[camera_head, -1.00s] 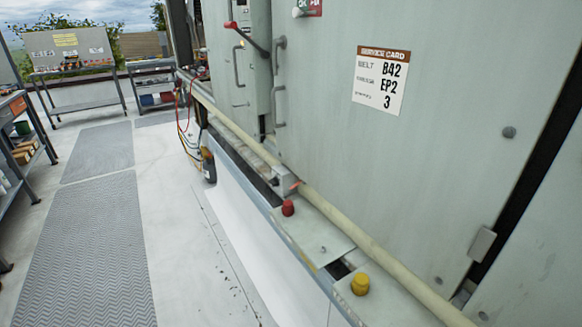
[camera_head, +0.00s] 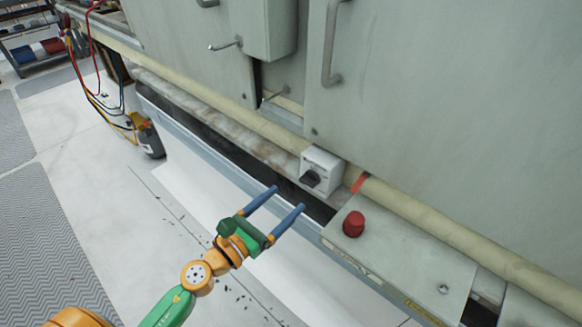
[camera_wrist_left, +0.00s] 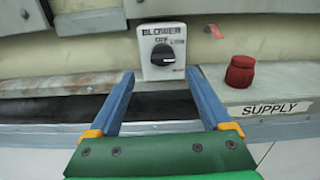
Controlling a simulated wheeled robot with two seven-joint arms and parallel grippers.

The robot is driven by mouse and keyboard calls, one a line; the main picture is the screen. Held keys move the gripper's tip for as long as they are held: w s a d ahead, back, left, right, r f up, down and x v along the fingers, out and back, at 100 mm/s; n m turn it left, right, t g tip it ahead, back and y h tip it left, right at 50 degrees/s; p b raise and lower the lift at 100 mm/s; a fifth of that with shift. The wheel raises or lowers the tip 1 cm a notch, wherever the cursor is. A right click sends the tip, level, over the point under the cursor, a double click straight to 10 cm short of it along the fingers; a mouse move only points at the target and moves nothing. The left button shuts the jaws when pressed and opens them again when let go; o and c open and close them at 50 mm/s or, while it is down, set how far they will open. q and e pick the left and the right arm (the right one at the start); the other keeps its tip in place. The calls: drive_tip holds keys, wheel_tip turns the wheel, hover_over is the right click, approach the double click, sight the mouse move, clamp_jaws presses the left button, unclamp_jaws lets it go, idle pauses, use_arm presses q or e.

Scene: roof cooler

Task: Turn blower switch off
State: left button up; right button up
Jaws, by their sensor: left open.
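The blower switch (camera_head: 320,172) is a small pale box with a black rotary knob, mounted low on the cooler by the beige pipe. In the left wrist view the switch box (camera_wrist_left: 163,50) is labelled BLOWER, with OFF and another marking above the black knob (camera_wrist_left: 162,55). The knob's exact setting is too small to tell. My left gripper (camera_head: 290,198) is open and empty, its two blue fingers pointing at the switch from a short distance. In the left wrist view the switch appears between and beyond the fingertips (camera_wrist_left: 163,82). My right gripper is not in view.
A red cap (camera_head: 353,223) stands on the ledge right of the switch, near a SUPPLY label (camera_wrist_left: 270,109). A beige pipe (camera_head: 425,217) runs along the cooler. Hoses and a dark meter-like device (camera_head: 150,138) are at left. The floor there is mostly clear.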

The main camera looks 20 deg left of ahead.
sight(305, 183)
use_arm(q)
drive_tip(key=x, duration=0.2)
drive_tip(key=p+x, duration=0.1)
drive_tip(key=x, duration=0.3)
drive_tip(key=shift+d+r+p, duration=0.3)
drive_tip(key=shift+r, duration=0.05)
drive_tip(key=shift+w+d+f, duration=0.1)
drive_tip(key=shift+w, duration=0.4)
clamp_jaws()
